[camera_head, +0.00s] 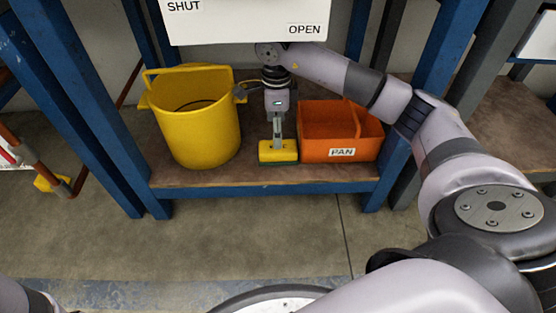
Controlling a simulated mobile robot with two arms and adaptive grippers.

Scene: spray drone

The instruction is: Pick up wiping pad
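The wiping pad (278,151) is a yellow block with a dark green underside. It is at the front of the low brown shelf, between the yellow bucket and the orange pan. My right gripper (278,138) points straight down over the pad, its fingertips at or just above the pad's top. The fingers look narrow, seen edge-on, so I cannot tell whether they are open or shut on the pad. The pad looks level, at shelf height. My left gripper is not in view.
A yellow bucket (205,138) stands close on the left and an orange bin marked PAN (327,143) close on the right. A white SHUT/OPEN panel (245,22) hangs above. Blue posts frame the shelf (225,178). The floor in front is clear.

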